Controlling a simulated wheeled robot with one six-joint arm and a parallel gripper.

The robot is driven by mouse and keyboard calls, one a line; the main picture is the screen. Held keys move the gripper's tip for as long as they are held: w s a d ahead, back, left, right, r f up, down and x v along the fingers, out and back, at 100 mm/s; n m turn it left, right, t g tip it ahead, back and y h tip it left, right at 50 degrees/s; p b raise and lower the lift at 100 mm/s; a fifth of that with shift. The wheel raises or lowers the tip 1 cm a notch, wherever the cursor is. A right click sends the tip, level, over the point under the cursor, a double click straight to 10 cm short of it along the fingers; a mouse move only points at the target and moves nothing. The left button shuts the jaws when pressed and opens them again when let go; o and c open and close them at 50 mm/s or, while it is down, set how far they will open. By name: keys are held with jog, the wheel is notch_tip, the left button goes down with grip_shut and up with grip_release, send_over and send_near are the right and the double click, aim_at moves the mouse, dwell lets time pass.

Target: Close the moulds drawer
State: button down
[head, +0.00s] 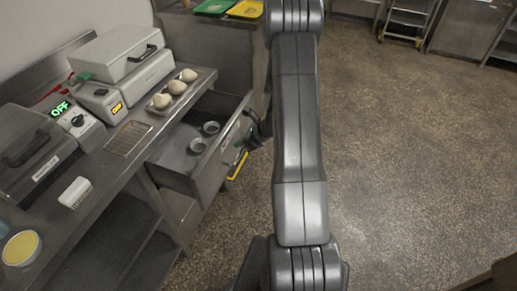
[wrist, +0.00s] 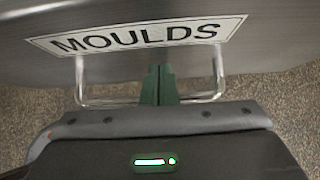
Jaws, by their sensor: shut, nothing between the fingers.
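The moulds drawer (head: 206,172) is pulled out from under the steel counter in the head view, with two small round moulds (head: 204,136) inside. Its front (wrist: 270,40) fills the top of the wrist view and carries a label (wrist: 139,37) reading MOULDS. A wire bar handle (wrist: 108,101) is fixed below the label. My gripper (wrist: 158,70) is shut and empty, with its green fingertips against or very near the drawer front, between the two ends of the handle. In the head view my gripper is at the drawer's front, partly hidden by my arm.
A yellow item (head: 238,165) shows below the drawer front.

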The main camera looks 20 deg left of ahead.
jog(key=a, duration=0.7)
jog(key=a+p, duration=0.1)
jog(key=a, duration=0.6)
jog(key=a+p, duration=0.1)
jog(key=a, duration=0.6)
jog(key=shift+w, duration=0.35)
jog(key=shift+r, duration=0.15)
jog(key=shift+a+r, duration=0.1)
jog(key=shift+w+r+p, duration=0.1)
jog(key=shift+p, duration=0.2)
